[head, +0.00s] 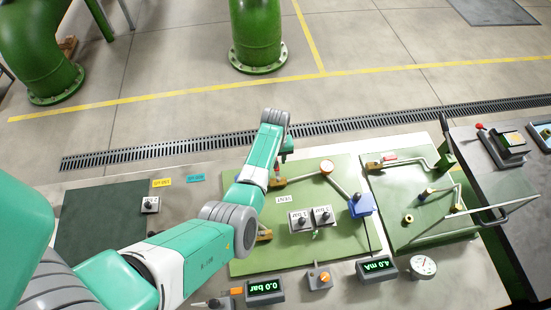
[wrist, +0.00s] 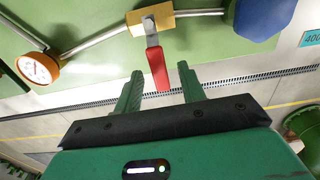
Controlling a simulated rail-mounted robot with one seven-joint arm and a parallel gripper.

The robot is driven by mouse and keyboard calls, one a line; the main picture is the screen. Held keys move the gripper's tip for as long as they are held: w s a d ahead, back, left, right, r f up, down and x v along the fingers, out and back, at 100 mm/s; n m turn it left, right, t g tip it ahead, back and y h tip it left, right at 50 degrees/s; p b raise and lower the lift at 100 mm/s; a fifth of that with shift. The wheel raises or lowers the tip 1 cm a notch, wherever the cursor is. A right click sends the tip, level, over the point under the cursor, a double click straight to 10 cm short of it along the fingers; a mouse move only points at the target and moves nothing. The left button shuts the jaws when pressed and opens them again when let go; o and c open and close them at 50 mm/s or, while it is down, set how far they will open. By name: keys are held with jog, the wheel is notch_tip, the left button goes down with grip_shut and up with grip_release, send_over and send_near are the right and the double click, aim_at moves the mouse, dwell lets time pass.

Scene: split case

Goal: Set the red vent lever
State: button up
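The red lever (wrist: 157,68) sits on a brass valve (wrist: 150,22) in the pipe between a round orange-rimmed gauge (wrist: 38,68) and a blue part (wrist: 262,14). In the wrist view it points down toward my gripper (wrist: 160,72). My gripper is open, with two green fingers. The lever's free end appears between the fingertips, with a gap on both sides; I cannot tell whether it is at their depth. In the head view my gripper (head: 287,150) is at the far edge of the green panel (head: 245,262), and my arm hides part of the valve.
Another brass valve with a red handle (head: 390,157) is on the right-hand panel. Switch boxes (head: 311,219), a blue transmitter (head: 361,205) and displays (head: 265,287) stand right of my arm. Open floor with a drain grate (head: 200,146) lies beyond the table.

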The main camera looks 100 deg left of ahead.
notch_tip(320, 180, up, 8)
jog(key=shift+p, duration=0.45)
jog(key=shift+f, duration=0.15)
